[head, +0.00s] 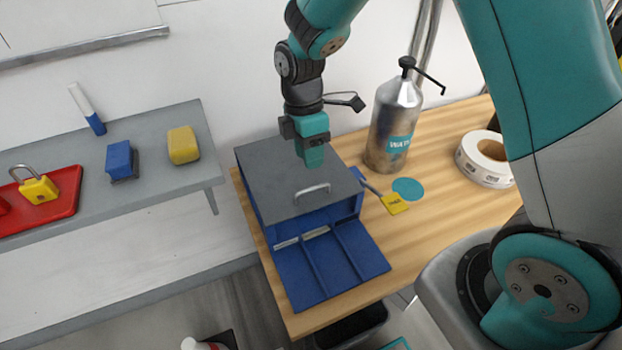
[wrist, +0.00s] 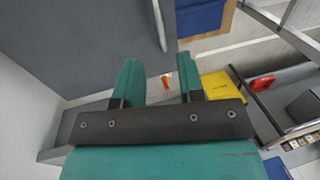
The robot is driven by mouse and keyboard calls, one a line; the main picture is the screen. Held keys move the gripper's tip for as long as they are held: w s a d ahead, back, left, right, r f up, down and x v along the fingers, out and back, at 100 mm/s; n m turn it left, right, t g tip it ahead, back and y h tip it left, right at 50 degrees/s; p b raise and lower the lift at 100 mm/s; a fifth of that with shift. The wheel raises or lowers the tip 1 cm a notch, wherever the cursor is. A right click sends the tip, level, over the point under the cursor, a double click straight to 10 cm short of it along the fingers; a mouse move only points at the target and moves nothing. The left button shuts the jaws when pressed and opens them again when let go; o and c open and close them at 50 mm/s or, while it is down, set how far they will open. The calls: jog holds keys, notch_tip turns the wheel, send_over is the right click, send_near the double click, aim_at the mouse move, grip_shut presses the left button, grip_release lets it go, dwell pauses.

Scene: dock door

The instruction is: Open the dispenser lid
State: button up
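The dispenser is a blue box (head: 278,222) with a flat grey lid (head: 270,180), standing on the wooden table. The lid lies closed on top and has a light metal handle (head: 311,190) near its front edge. The lid also shows as a grey surface at upper left in the wrist view (wrist: 85,45), with the handle bar (wrist: 159,25) beyond the fingers. My gripper (head: 313,163) is above the lid, just behind the handle in the head view. In the wrist view its two teal fingers (wrist: 158,78) are apart with nothing between them; contact with the lid cannot be told.
A metal bottle with a pump (head: 393,120) stands behind and right of the box. A yellow tag (head: 395,204) is at the box's right side. A tape roll (head: 485,160) lies further right. A grey shelf (head: 170,115) with small items is at left.

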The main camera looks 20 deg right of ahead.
aim_at(312, 188)
jog(key=f, duration=0.2)
jog(key=s+f, duration=0.1)
jog(key=f, duration=0.4)
jog(key=shift+s, duration=0.25)
grip_shut()
